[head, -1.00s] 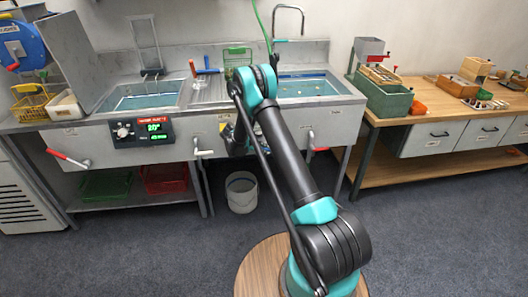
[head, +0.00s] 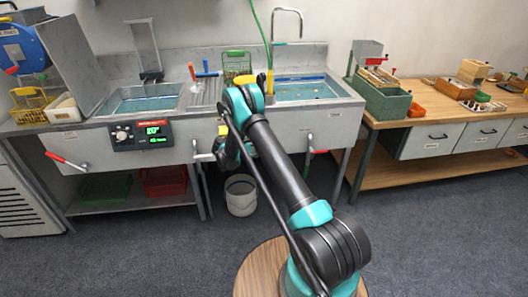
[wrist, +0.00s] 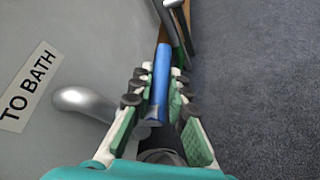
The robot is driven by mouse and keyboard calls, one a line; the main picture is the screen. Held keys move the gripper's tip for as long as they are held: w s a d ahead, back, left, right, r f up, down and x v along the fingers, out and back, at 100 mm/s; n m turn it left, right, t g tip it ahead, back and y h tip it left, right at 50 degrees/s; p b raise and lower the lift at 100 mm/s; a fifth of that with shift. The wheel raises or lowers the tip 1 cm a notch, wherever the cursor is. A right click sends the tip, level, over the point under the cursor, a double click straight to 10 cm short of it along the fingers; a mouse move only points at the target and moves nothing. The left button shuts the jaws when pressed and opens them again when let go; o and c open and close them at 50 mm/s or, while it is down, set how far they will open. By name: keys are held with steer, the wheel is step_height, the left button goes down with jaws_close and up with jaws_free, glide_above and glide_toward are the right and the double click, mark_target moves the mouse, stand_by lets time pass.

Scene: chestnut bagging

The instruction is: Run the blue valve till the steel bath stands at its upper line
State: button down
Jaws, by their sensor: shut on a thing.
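My gripper (wrist: 158,78) shows in the wrist view, its green-padded fingers closed around a blue valve handle (wrist: 161,72). The handle points away from the camera, beside a grey steel front with a "TO BATH" label (wrist: 28,88). In the head view my arm hides the blue handle and most of the gripper. The left steel basin (head: 108,110) holds bluish water and has a control box (head: 141,133) with green digits on its front. The right steel basin (head: 345,92) also holds water, with small brown things in it. I cannot make out an upper line on either.
A lever with a red grip (head: 66,160) sticks out at left, and a pale-handled lever (head: 204,157) is close to my arm. A grey bucket (head: 241,195) stands on the floor below. A wooden bench (head: 440,105) stands at right.

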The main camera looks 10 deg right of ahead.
steer(key=shift+a+f, duration=0.1)
steer(key=c, duration=1.5)
jaws_free()
steer(key=shift+o, duration=0.2)
steer(key=v, duration=1.2)
